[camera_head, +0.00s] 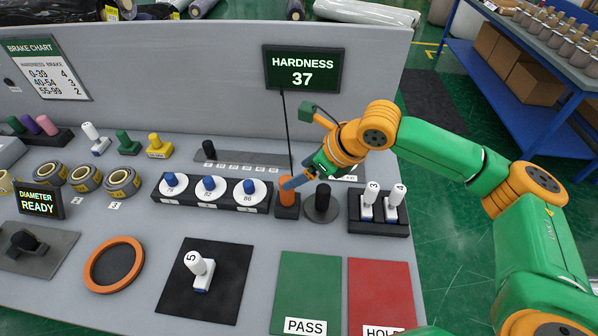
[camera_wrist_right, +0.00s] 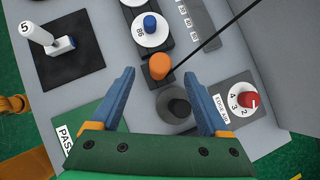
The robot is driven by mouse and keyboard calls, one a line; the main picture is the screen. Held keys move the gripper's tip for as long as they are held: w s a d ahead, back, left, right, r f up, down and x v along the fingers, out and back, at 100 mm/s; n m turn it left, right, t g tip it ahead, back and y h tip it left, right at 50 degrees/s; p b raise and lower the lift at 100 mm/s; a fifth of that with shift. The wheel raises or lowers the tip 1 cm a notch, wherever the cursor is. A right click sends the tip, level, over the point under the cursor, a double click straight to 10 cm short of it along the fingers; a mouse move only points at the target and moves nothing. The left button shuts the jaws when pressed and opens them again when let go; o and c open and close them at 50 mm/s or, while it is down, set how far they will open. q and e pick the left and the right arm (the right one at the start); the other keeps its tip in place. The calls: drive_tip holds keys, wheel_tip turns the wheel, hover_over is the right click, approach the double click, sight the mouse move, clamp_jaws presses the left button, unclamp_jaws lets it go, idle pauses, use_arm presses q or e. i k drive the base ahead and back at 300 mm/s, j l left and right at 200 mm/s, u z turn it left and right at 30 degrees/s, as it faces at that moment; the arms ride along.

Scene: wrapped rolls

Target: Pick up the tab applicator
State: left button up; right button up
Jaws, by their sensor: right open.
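An orange upright cylinder, apparently the tab applicator (camera_head: 287,194), stands in a small black block on the grey bench. In the right wrist view its round orange top (camera_wrist_right: 159,67) shows just ahead of the fingertips, between their lines. I cannot tell whether a finger touches the cylinder. My left gripper is not in view.
A black rack of white discs with blue knobs (camera_head: 209,187) stands left of the cylinder. A dark round post (camera_head: 322,205) and a rack of white-handled tools (camera_head: 379,211) stand to the right. A thin black rod (camera_wrist_right: 215,38) rises close behind. Green PASS (camera_head: 307,290) and red mats lie in front.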

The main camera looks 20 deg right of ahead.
sight(204, 269)
drive_tip(key=k+l, duration=0.75)
drive_tip(key=l, duration=0.25)
